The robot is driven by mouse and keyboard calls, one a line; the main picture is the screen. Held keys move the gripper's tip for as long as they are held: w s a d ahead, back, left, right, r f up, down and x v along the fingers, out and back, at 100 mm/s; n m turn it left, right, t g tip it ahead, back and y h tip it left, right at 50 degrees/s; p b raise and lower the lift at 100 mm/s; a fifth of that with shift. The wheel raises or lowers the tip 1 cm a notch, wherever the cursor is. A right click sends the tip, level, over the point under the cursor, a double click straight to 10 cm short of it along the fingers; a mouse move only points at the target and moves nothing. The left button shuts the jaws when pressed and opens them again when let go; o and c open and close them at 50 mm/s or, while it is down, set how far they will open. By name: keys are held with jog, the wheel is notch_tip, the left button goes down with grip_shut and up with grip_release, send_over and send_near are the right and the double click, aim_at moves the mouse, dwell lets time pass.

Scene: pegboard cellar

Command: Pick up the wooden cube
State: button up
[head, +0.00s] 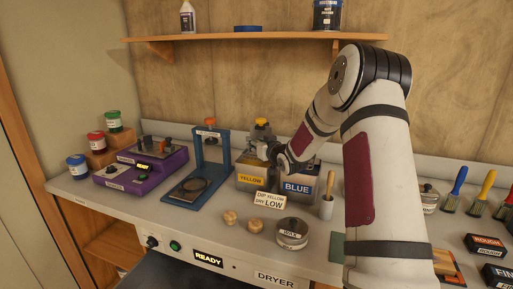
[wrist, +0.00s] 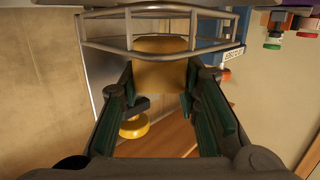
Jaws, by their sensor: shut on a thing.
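My gripper (wrist: 160,100) fills the wrist view, its green-padded fingers shut on the sides of a tan-yellow block that looks like the wooden cube (wrist: 160,68). A grey wire frame (wrist: 160,30) crosses just beyond the cube; I cannot tell whether they touch. In the head view my gripper (head: 268,152) is at the yellow tank (head: 251,181) and blue tank (head: 296,188), partly hidden by my own arm. The cube cannot be made out there.
A yellow knob (wrist: 134,127) shows beside the fingers in the wrist view. In front of the tanks are a sign (head: 269,200), two small wooden pieces (head: 230,217) and a round tin (head: 292,234). A blue press (head: 199,165) stands left. The dryer (head: 209,259) reads READY.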

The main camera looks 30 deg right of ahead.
notch_tip(320, 180, up, 2)
jog(key=shift+s+a+r, duration=0.1)
jog(key=shift+r, duration=0.15)
jog(key=s+a+r, duration=0.1)
jog(key=s+a, duration=1)
jog(key=s, duration=0.1)
jog(key=s+a+f, duration=0.1)
jog(key=a+f, duration=0.4)
jog(key=s+a+f+n+y+p, duration=0.1)
jog(key=a+f, duration=0.4)
jog(key=a, duration=0.1)
jog(key=s+a+f+y+p, duration=0.1)
jog(key=a+f, duration=0.5)
jog(key=shift+s+a+f, duration=0.1)
jog(key=shift+s+a, duration=0.15)
jog(key=shift+s, duration=0.1)
jog(key=shift+d, duration=0.15)
jog(key=w+d+r+m+h+b, duration=0.1)
jog(key=w+d+r, duration=0.3)
jog(key=d+r, duration=1.2)
jog(key=shift+d+r+h+b, duration=0.2)
jog(key=shift+d+h+b, duration=0.3)
jog(key=shift+d+b, duration=0.25)
jog(key=shift+w, duration=0.1)
